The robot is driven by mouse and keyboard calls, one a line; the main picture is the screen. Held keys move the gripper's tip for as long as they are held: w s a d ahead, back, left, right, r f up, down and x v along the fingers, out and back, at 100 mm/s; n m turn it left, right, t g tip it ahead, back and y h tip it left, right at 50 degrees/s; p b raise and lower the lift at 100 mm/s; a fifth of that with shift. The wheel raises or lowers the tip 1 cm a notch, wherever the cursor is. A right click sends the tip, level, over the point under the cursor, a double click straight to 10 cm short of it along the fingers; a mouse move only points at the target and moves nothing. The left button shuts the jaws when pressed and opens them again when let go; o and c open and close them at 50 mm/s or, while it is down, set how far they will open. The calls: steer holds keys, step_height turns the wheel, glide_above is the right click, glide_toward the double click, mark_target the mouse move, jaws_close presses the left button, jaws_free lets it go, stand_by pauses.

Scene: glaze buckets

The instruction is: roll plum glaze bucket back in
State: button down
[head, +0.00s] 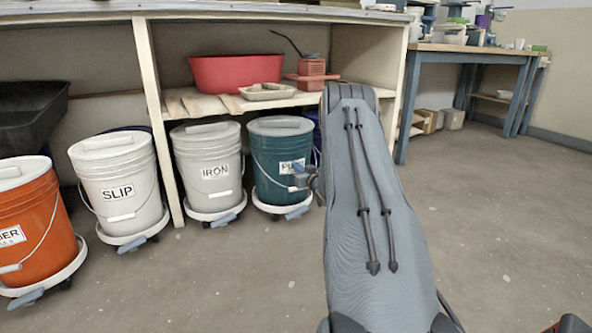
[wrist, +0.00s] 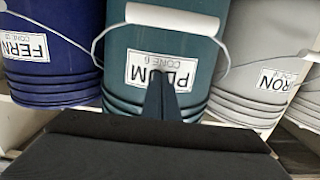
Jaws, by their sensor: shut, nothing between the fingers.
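The white IRON bucket (head: 208,155) stands just left of it, with the SLIP bucket (head: 120,175) and an orange bucket (head: 30,225) further left. The blue FERN bucket (wrist: 52,50) is on its other side, mostly hidden by my arm in the head view. Floor (head: 220,280) in front is clear.

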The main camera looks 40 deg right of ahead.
steer(key=shift+w+d, duration=0.1)
steer(key=shift+w, duration=0.35)
steer(key=p+v, duration=0.6)
steer(key=v, duration=0.2)
steer(key=shift+f, duration=0.25)
stand_by(0.4)
